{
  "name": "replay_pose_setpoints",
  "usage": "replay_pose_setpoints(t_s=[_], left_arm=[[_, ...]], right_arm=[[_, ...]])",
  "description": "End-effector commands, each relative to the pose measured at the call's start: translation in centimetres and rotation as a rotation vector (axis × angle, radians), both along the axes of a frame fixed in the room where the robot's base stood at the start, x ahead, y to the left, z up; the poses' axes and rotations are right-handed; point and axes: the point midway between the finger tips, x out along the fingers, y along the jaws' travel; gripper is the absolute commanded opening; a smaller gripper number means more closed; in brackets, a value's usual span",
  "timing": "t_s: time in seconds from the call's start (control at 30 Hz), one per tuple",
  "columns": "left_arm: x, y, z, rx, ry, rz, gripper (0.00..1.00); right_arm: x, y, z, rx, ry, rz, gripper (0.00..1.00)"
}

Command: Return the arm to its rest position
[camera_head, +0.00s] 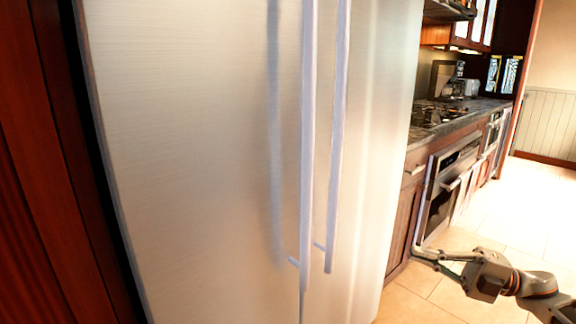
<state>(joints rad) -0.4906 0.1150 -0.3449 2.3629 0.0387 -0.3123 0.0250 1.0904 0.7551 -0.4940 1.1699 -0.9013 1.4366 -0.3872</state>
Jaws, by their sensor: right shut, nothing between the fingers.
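My right gripper (418,250) reaches in from the lower right corner, pointing left. It is shut, with nothing held. It is over the tiled floor, to the right of the fridge's lower edge and in front of the lower cabinets. My left gripper is out of view.
A large steel fridge (190,150) with two long vertical handles (307,140) fills the left and middle. Its doors look shut. To its right are an oven (448,185) and a counter with a cooktop (435,112). Tiled floor (525,215) is clear at the right.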

Motion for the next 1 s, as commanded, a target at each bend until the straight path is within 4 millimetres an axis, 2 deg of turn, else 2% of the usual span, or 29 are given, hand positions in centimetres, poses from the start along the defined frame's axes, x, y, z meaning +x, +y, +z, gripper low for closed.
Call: replay_pose_setpoints(t_s=[0.03, 0.3, 0.57, 0.77, 0.87, 1.0], left_arm=[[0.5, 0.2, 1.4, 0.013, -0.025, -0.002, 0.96], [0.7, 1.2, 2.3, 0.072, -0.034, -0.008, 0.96], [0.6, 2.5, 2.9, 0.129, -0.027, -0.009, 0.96], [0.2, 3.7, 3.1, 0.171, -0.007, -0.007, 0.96], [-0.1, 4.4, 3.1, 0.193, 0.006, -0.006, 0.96], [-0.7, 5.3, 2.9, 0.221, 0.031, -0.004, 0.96]], right_arm=[[-0.7, 1.6, 1.1, 0.035, 0.003, -0.018, 0.00], [-3.3, 7.0, -1.3, 0.207, 0.159, -0.183, 0.00], [-7.4, 9.6, -4.8, 0.365, 0.399, -0.380, 0.00], [-12.2, 10.3, -8.8, 0.461, 0.638, -0.550, 0.00], [-15.3, 10.3, -11.1, 0.499, 0.771, -0.639, 0.00], [-20.6, 10.2, -14.5, 0.539, 0.974, -0.769, 0.00]])
